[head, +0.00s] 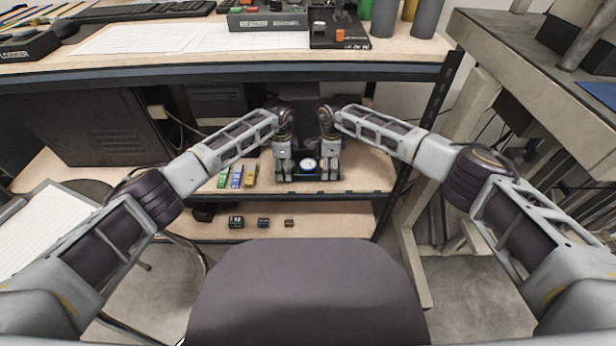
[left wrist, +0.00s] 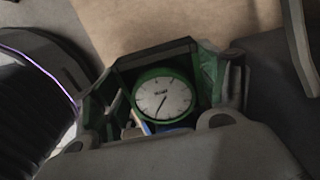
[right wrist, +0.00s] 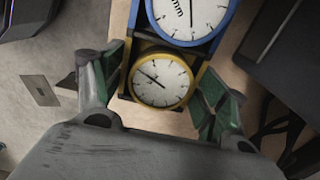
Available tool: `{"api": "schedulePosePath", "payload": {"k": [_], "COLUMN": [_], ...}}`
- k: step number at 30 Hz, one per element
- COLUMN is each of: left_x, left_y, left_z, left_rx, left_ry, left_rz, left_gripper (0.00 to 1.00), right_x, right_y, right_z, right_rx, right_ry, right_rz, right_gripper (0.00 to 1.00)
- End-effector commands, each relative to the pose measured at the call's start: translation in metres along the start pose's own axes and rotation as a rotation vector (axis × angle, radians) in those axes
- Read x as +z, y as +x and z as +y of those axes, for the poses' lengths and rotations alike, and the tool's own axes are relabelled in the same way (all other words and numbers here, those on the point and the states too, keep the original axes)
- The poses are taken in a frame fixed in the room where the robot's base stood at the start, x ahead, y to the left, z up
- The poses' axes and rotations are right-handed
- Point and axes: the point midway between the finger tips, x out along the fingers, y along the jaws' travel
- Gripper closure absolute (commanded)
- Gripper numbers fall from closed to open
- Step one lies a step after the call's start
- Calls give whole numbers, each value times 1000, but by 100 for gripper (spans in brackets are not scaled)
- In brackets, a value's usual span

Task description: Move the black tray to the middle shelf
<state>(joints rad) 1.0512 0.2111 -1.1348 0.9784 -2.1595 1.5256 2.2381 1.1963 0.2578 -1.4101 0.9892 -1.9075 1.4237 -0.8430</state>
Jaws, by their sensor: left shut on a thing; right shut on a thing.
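The black tray (head: 304,179) is between my two grippers, at the front of the middle shelf (head: 350,184). I cannot tell whether it rests on the shelf or hangs just above. It carries round white dials: a green-rimmed dial (left wrist: 163,96) in the left wrist view, and a blue-rimmed dial (right wrist: 191,14) and yellow-rimmed dial (right wrist: 160,79) in the right wrist view. My left gripper (head: 284,179) is shut on the tray's left end. My right gripper (head: 330,178) is shut on its right end. The grippers hide both ends in the head view.
Small green, blue and yellow items (head: 237,177) lie on the middle shelf left of the tray. Several small black boxes (head: 236,222) sit on the lower shelf. The worktop (head: 200,62) overhangs above. A dark post (head: 408,165) stands at the right.

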Motion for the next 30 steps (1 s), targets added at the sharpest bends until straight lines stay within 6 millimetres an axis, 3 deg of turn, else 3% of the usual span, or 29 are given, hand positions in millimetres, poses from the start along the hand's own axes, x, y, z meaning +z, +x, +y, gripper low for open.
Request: {"api": "schedulePosePath", "payload": {"k": [27, 28, 30], "left_x": [0, 0, 0], "left_y": [18, 18, 17], "left_z": [0, 0, 0], "left_rx": [1, 2, 1], "left_ry": [1, 1, 0], "left_rz": [0, -1, -1], "left_gripper": [57, 24, 16], "right_x": [0, -1, -1], "right_y": [17, 17, 16], "right_z": [-1, -1, -1], "right_rx": [-2, -2, -2], "right_ry": [2, 2, 2], "right_rz": [0, 0, 0], "right_gripper": [57, 24, 16]}}
